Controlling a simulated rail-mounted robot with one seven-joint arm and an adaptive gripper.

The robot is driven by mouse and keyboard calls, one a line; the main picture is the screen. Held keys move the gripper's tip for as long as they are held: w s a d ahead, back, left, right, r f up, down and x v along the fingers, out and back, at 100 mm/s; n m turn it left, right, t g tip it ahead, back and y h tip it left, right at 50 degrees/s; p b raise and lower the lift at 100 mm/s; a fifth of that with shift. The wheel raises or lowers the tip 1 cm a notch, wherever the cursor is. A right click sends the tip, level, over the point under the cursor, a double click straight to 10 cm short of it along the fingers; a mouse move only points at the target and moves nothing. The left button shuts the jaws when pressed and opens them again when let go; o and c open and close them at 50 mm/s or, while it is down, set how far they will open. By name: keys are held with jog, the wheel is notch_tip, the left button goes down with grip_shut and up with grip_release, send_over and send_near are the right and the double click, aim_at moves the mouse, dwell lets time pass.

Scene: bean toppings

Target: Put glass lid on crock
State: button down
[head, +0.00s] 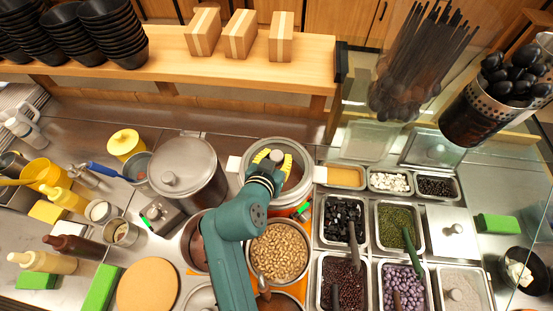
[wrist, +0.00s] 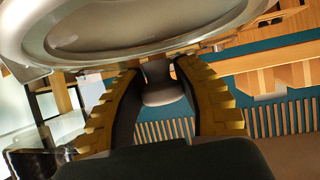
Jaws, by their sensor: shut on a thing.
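My gripper (head: 270,157) has yellow ribbed fingers and is shut on the knob of the glass lid. In the wrist view the grey knob (wrist: 162,84) sits between the two fingers (wrist: 160,100), with the round glass lid (wrist: 135,28) beyond it. In the head view the glass lid (head: 293,176) lies over the mouth of the crock, roughly centred and nearly level. The crock (head: 321,173) is round with pale side handles. My arm hides its front left part. I cannot tell whether the lid touches the crock's rim.
A tall steel pot with a lid (head: 187,168) stands to the left. A bowl of beans (head: 279,250) is in front of the crock. Topping trays (head: 343,222) fill the right side. A wooden shelf (head: 180,57) with boxes and stacked black bowls runs behind.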

jog(key=shift+f, duration=0.7)
jog(key=c, duration=0.7)
grip_release()
jog(key=shift+c, duration=0.2)
jog(key=shift+r, duration=0.35)
jog(key=v, duration=1.2)
jog(key=w+d+r+t+y, duration=0.1)
jog(key=d+r+t, duration=0.15)
jog(key=r, duration=0.55)
jog(key=w+d+r+t+y, duration=0.1)
jog(key=w+d+r+t, duration=0.15)
jog(key=r, duration=0.45)
jog(key=s+d+r+n+t, duration=0.1)
jog(key=s+d+r+t, duration=0.1)
jog(key=r, duration=0.6)
jog(key=s+d+r+n+t+y, duration=0.1)
jog(key=s+d+r+n+t, duration=0.1)
jog(key=r, duration=0.6)
jog(key=s+d+t, duration=0.1)
jog(key=s, duration=0.1)
jog(key=shift+s+r+t, duration=0.25)
jog(key=shift+s+t, duration=0.05)
jog(key=shift+s, duration=0.05)
